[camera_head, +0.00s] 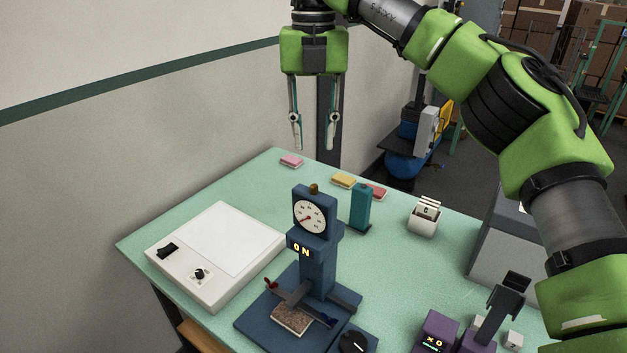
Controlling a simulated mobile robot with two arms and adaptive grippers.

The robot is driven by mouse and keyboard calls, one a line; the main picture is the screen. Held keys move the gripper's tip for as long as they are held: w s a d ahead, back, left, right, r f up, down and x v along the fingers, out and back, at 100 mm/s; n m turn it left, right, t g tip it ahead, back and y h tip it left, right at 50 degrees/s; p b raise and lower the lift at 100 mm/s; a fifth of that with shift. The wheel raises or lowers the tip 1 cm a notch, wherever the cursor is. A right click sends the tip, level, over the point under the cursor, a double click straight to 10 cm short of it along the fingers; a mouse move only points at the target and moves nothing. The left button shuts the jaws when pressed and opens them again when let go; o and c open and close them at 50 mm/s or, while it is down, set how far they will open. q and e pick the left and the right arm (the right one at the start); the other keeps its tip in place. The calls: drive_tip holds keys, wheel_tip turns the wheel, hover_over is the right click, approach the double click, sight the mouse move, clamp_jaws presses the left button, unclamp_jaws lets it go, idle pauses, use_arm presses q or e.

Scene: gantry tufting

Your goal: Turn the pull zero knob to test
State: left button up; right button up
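A brown tufted sample (292,319) lies on the tester's base. My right gripper (315,146) points down with its fingers apart and empty, above and behind the tester, well away from the knob. My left gripper is out of view.
A white light box (185,280) with a switch and small knob is at the left. Pink (291,161) and yellow (344,180) blocks, a teal block (361,207) and a white card holder (423,222) stand behind. Purple devices (437,335) are at the front right.

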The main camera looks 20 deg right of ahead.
sight(314, 185)
wheel_tip(314, 185, down, 9)
drive_tip(key=shift+d+f+p, duration=0.1)
drive_tip(key=shift+p, duration=1.05)
drive_tip(key=shift+f, duration=0.4)
drive_tip(key=shift+c, duration=0.3)
clamp_jaws()
